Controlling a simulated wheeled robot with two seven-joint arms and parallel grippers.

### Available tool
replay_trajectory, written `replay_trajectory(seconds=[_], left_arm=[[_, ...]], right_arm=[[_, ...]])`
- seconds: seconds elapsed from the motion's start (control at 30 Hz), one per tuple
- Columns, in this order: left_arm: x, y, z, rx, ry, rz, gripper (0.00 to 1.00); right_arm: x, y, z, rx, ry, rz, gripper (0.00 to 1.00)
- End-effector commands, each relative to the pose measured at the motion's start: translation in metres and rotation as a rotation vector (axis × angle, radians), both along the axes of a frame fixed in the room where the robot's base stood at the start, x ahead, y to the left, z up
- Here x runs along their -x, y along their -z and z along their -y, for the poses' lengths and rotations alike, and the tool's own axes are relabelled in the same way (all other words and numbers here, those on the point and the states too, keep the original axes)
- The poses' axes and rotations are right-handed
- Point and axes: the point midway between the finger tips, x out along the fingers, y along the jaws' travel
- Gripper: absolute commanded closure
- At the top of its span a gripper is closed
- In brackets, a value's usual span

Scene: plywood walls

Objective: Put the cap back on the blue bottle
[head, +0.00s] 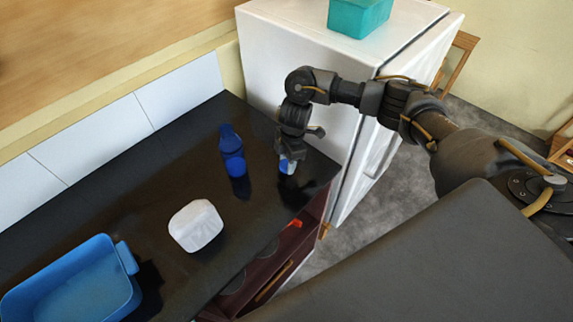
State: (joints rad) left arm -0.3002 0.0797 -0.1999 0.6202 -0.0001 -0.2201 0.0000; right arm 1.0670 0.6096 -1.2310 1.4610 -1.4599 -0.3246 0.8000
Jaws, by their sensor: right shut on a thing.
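The blue bottle (233,160) stands upright on the dark countertop (150,200), left of my right gripper. Its narrow neck points up; the rim is too small to make out. My right gripper (287,160) points down over the counter near its right end, to the right of the bottle and apart from it. It is shut on a small blue piece (287,167), which looks like the cap and is partly hidden by the fingers. Whether the piece touches the counter is hard to tell. My left gripper is out of view.
A white rounded block (196,225) lies in front of the bottle. A blue bin (75,285) stands at the lower left. A white fridge (300,60) with a teal box (358,15) on top stands behind my right arm. An open drawer (270,270) shows under the counter's front edge.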

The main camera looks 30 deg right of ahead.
Motion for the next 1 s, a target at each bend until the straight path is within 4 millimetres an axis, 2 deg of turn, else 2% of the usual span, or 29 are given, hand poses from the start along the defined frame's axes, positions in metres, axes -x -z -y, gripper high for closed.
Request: replay_trajectory(seconds=[0.27, 0.37, 0.5, 0.57, 0.8, 1.0], left_arm=[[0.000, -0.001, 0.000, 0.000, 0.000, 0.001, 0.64], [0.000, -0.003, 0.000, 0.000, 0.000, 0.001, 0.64], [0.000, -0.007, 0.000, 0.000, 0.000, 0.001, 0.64], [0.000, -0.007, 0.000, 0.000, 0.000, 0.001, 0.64], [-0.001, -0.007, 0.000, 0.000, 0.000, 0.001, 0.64], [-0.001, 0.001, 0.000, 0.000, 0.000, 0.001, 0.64]], right_arm=[[-0.001, -0.005, 0.000, 0.001, -0.001, 0.002, 0.80], [-0.001, -0.013, 0.000, 0.001, -0.001, 0.002, 0.80], [0.000, -0.036, 0.001, 0.005, -0.003, 0.003, 0.80], [0.009, -0.045, -0.001, 0.003, -0.006, 0.003, 0.80], [0.049, -0.092, -0.008, 0.004, -0.006, 0.005, 0.80], [0.089, -0.107, -0.016, 0.003, -0.006, 0.002, 0.80]])
